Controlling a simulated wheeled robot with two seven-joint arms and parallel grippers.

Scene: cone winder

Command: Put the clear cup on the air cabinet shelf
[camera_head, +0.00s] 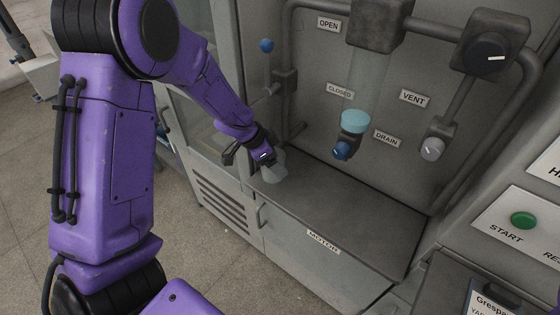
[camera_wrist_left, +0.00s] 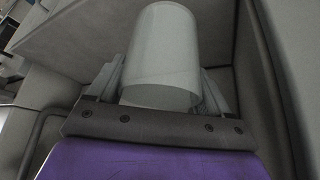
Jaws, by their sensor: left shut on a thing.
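The clear cup (camera_head: 274,171) is a pale translucent cylinder at the left end of the grey air cabinet shelf (camera_head: 340,205) in the head view. The cup also fills the middle of the left wrist view (camera_wrist_left: 162,58). My left gripper (camera_head: 268,160) is shut on it, with a finger on either side in the left wrist view (camera_wrist_left: 163,95). The cup is at or just above the shelf top; I cannot tell whether its base touches. The gripper hides part of the cup in the head view. My right gripper is not in view.
A light blue bowl-like part (camera_head: 354,121) with a blue knob (camera_head: 341,151) below it sits on the back panel above the shelf. Pipes and a grey knob (camera_head: 432,149) are at the right. The shelf's middle and right are clear. A green START button (camera_head: 523,220) is far right.

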